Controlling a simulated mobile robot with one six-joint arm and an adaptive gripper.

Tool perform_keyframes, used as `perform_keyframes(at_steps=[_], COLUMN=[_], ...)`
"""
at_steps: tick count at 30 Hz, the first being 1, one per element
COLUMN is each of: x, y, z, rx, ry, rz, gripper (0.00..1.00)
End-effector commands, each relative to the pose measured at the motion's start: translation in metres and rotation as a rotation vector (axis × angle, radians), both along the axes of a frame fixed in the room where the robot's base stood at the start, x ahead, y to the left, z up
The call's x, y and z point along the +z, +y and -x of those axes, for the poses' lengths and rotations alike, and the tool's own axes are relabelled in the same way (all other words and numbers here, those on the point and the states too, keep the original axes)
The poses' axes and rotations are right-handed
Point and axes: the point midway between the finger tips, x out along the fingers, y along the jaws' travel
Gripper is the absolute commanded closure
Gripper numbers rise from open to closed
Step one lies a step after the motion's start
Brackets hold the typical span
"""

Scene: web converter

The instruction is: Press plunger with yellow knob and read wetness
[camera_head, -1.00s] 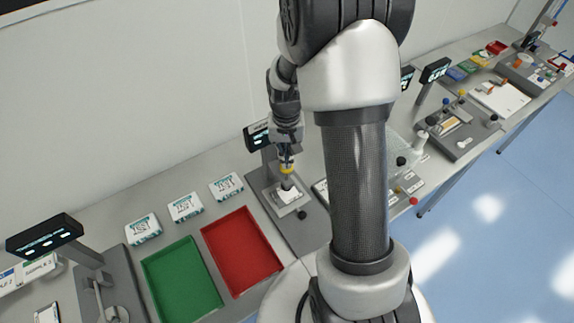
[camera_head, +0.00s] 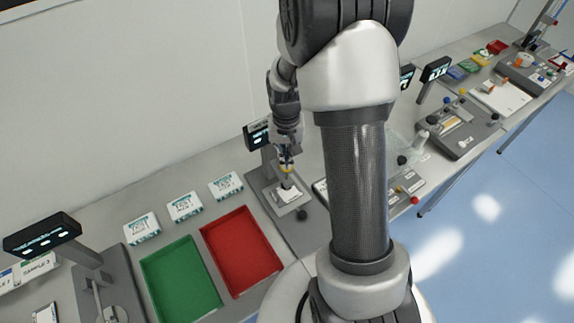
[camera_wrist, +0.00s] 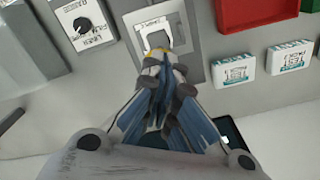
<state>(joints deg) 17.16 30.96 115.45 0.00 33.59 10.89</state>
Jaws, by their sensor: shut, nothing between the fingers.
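The yellow knob (camera_head: 287,169) tops a plunger on a grey tester at the middle of the bench. My gripper (camera_head: 286,162) points down directly over the knob, its shut fingertips at or just touching it; the exact contact is too small to tell. Below the knob, a white piece (camera_head: 289,195) lies on the tester's plate (camera_head: 302,199). The tester's display (camera_head: 258,135) is lit, but its text is partly hidden and unreadable. In the wrist view, my closed fingers (camera_wrist: 161,78) cover the knob, and the white piece (camera_wrist: 158,39) shows beyond them.
A red tray (camera_head: 243,250) and a green tray (camera_head: 182,283) lie left of the tester, with several white labelled boxes (camera_head: 185,206) behind them. My arm hides bench right of the tester.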

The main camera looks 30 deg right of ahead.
Motion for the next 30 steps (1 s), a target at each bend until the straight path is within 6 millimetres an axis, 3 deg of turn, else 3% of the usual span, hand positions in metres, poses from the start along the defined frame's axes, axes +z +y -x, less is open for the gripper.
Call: perform_keyframes(at_steps=[30], x=[-0.043], y=[0.0], z=[0.0], rx=[0.0], ry=[0.001], rz=[0.0], gripper=[1.0])
